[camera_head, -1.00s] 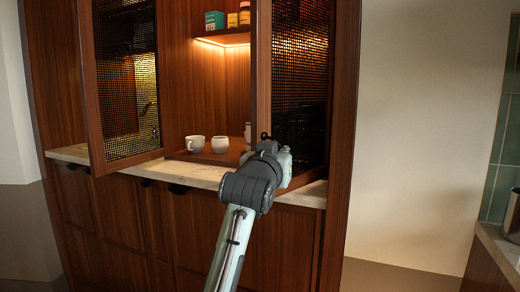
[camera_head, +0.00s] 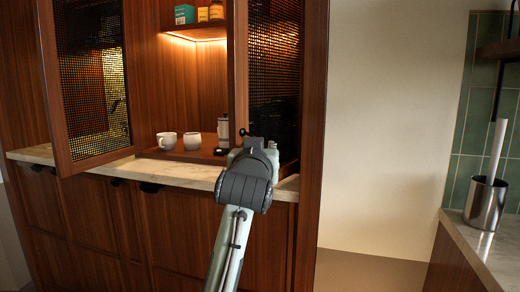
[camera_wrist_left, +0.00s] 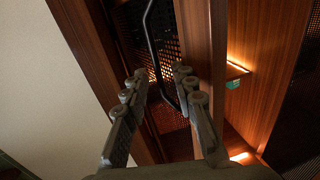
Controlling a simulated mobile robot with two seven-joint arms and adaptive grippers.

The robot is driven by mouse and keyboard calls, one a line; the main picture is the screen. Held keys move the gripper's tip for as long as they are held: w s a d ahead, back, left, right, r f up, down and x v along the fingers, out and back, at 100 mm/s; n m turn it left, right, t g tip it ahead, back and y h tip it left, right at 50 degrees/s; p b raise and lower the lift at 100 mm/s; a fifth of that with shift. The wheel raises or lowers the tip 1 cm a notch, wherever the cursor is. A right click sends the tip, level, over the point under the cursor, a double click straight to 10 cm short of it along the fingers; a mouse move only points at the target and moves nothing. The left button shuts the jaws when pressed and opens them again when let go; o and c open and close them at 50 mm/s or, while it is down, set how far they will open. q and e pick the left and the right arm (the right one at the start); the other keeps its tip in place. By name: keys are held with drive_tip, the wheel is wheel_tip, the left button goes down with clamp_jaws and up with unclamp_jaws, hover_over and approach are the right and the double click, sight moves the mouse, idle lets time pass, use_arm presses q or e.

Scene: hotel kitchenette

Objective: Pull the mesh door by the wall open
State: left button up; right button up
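The mesh door by the wall (camera_head: 275,75) is the right-hand cabinet door, with a wood frame and dark mesh. It seems slightly ajar, but its angle is hard to tell. In the left wrist view its black bar handle (camera_wrist_left: 153,45) runs down between the fingers of my left gripper (camera_wrist_left: 160,76). The fingers are apart; contact with the handle cannot be made out. In the head view my left gripper (camera_head: 252,142) is at the door's lower part, its fingers mostly hidden by the wrist. My right gripper is not in view.
The left mesh door (camera_head: 95,80) stands open. Between the doors are two white cups (camera_head: 192,141), a coffee press (camera_head: 223,131) and a lit shelf (camera_head: 195,33) with boxes and jars. A stone counter ledge (camera_head: 175,172) runs below. A metal canister (camera_head: 485,203) stands at right.

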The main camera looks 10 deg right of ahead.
use_arm(q)
drive_tip(key=v, duration=1.2)
drive_tip(key=shift+s+a, duration=0.1)
